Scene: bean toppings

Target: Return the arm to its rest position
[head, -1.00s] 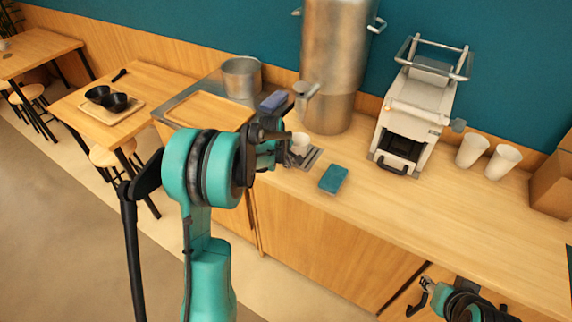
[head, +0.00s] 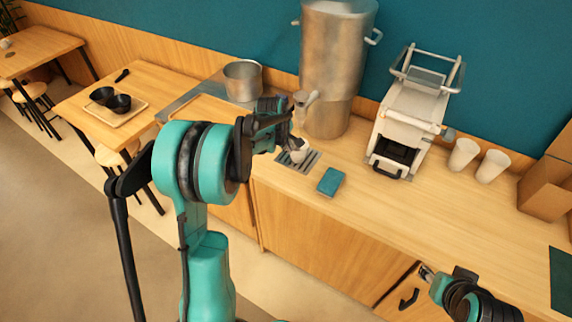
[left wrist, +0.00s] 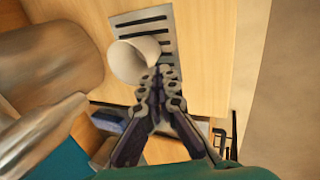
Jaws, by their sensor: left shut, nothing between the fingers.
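My left arm reaches over the counter in the head view. Its gripper (head: 291,143) is close to a small white cup (head: 298,155) on a slotted metal drip tray (head: 312,163). In the left wrist view the fingers (left wrist: 160,76) are together with nothing between them. The cup (left wrist: 133,62) lies just beyond and left of the fingertips there; whether they touch it I cannot tell. My right gripper (head: 427,272) is low at the right, in front of the counter, small and partly seen.
A large metal dispenser (head: 334,75) stands behind the cup, its tap (head: 302,100) near my left gripper. A teal box (head: 331,181), a white machine (head: 408,115) and two white cups (head: 478,160) are further right. The counter front (head: 390,200) is clear.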

